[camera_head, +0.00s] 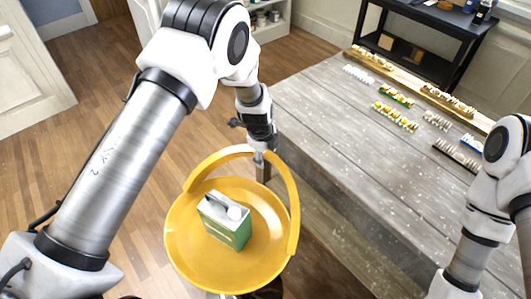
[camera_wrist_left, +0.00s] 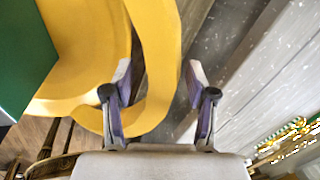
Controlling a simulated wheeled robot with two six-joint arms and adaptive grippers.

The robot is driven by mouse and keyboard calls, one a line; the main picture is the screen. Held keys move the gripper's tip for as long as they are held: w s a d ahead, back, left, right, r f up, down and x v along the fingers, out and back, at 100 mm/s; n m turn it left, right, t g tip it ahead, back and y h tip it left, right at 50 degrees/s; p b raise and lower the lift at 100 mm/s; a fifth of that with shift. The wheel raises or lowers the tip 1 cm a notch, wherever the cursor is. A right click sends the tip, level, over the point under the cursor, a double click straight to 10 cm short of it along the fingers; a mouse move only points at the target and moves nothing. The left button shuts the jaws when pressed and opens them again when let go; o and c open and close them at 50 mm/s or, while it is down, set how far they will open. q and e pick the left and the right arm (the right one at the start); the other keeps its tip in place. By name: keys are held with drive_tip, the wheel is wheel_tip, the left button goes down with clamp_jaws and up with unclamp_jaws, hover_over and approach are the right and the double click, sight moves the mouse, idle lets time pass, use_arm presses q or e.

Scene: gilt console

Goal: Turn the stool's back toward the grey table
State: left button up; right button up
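The yellow stool (camera_head: 190,245) stands on the floor left of the grey table (camera_head: 335,140). Its curved back (camera_head: 292,215) rises along the far and right side of the seat, with the right part alongside the table's edge. My left gripper (camera_head: 263,170) is at the far right part of the back. In the left wrist view the back (camera_wrist_left: 160,50) passes between the spread fingers of my left gripper (camera_wrist_left: 160,72), with a gap on the right finger's side. Contact with the left finger is unclear. My right arm shows at the right, but its gripper is out of view.
A green and white box (camera_head: 228,225) stands on the stool's seat. Several small ornate pieces (camera_head: 395,117) lie on the table. A black shelf (camera_head: 425,40) stands behind it. Open wooden floor (camera_head: 120,160) lies to the left.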

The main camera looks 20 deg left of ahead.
use_arm(q)
drive_tip(key=shift+w, duration=0.1)
wheel_tip(320, 180, up, 12)
drive_tip(key=s, duration=0.2)
drive_tip(key=shift+s+a, duration=0.15)
drive_tip(key=shift+a, duration=0.15)
drive_tip(key=shift+f, duration=0.1)
